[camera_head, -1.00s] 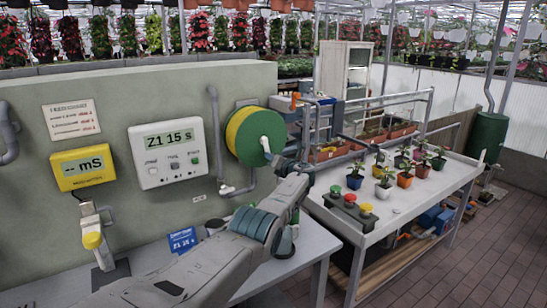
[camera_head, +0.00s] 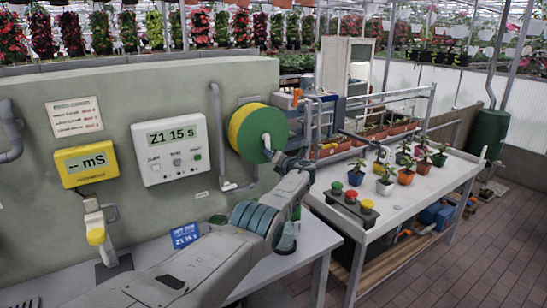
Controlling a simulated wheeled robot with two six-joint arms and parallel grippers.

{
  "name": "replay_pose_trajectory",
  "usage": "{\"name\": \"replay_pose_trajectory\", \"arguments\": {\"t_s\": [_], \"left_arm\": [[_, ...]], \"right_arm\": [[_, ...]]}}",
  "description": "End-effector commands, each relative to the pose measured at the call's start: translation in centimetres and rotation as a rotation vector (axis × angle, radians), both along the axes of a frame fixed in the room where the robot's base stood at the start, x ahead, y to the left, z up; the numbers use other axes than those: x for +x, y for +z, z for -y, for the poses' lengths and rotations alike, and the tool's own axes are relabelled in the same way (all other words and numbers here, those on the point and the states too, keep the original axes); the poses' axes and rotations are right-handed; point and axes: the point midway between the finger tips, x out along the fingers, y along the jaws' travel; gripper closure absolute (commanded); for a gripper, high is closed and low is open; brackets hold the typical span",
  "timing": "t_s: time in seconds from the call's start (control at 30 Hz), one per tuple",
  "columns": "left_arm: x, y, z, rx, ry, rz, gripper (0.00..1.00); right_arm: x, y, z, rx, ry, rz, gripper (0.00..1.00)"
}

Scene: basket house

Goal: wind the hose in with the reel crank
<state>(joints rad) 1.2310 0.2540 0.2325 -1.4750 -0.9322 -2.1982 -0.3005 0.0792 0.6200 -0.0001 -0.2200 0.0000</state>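The hose reel (camera_head: 245,125) is mounted on the grey-green wall, with a yellow band and a green side disc (camera_head: 263,121). Its crank sits low on the right side of the disc and is mostly hidden by my gripper. My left arm comes in from the bottom, and its dark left gripper (camera_head: 281,158) is at the crank, by the lower right edge of the disc. The fingers are small and partly covered by my wrist, so I cannot tell whether they are open or closed on the crank. My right gripper is not in view.
A white controller (camera_head: 172,148) and a yellow meter (camera_head: 84,162) are on the wall left of the reel. A grey pipe (camera_head: 217,130) runs beside it. To the right, a white bench (camera_head: 400,205) holds potted plants and several coloured buttons (camera_head: 350,197).

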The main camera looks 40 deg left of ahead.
Motion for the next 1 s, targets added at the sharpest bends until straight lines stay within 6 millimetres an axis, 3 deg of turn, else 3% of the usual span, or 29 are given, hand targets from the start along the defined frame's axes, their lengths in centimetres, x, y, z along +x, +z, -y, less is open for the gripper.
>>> {"name": "replay_pose_trajectory", "arguments": {"t_s": [0.27, 0.47, 0.63, 1.0], "left_arm": [[0.0, 0.2, 0.0, 0.001, 0.000, 0.001, 0.54], [-0.3, 0.6, 0.9, 0.002, 0.000, 0.002, 0.54], [-1.1, 0.9, 2.6, 0.001, -0.001, 0.003, 0.54], [-2.8, 0.4, 7.2, 0.000, -0.002, 0.004, 0.54]], "right_arm": [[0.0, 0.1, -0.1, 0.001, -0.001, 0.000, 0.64], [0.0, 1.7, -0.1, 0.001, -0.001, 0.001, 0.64], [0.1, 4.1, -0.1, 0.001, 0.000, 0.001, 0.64], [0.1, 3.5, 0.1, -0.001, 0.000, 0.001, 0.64]]}}
